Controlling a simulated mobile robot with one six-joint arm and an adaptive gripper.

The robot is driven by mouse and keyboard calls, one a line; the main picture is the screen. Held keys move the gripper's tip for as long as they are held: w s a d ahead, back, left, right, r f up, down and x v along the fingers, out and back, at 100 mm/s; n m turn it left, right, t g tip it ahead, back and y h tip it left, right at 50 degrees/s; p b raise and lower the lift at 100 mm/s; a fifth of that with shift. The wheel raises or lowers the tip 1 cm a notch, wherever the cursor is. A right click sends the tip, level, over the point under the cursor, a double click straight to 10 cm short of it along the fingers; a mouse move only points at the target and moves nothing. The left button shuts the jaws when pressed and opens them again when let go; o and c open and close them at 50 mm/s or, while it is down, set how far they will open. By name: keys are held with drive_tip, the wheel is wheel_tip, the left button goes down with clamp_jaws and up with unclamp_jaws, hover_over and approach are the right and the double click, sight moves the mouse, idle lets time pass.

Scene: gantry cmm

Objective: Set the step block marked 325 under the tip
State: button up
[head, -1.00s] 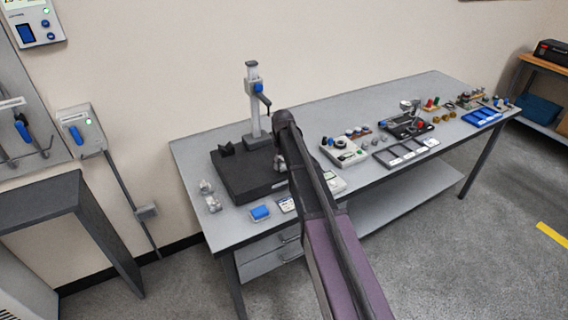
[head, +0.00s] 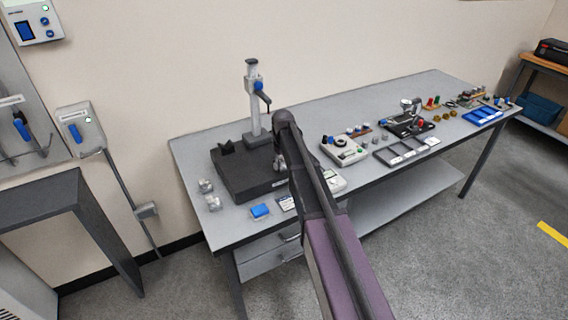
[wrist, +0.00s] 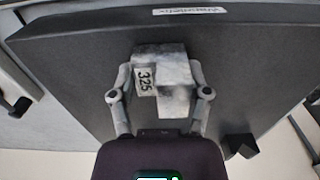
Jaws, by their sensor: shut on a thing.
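The step block marked 325 (wrist: 172,75) is grey metal with a white label, and it shows in the wrist view between the fingers of my gripper (wrist: 162,92). My gripper is shut on it, one finger on each side. The block is over the dark surface plate (wrist: 75,45); I cannot tell whether it touches the plate. The height stand (head: 254,100) rises at the plate's back edge. Its tip is not clearly visible.
A small dark V-shaped block (head: 227,147) sits on the plate's back left corner; it also shows in the wrist view (wrist: 240,146). Two small metal pieces (head: 213,203) and a blue item (head: 260,211) lie beside the plate. Trays and instruments crowd the bench's right.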

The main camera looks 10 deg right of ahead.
drive_tip(key=shift+f, duration=0.15)
drive_tip(key=o, duration=1.3)
drive_tip(key=shift+s+r+p, duration=0.1)
drive_tip(key=shift+r+p, duration=3.3)
drive_tip(key=shift+r, duration=0.15)
drive_tip(key=s+m, duration=0.1)
drive_tip(key=s, duration=0.8)
drive_tip(key=s+m, duration=0.1)
drive_tip(key=s, duration=0.9)
drive_tip(key=s+m, duration=0.1)
drive_tip(key=s, duration=0.9)
drive_tip(key=shift+d+m, duration=0.25)
drive_tip(key=shift+m, duration=0.05)
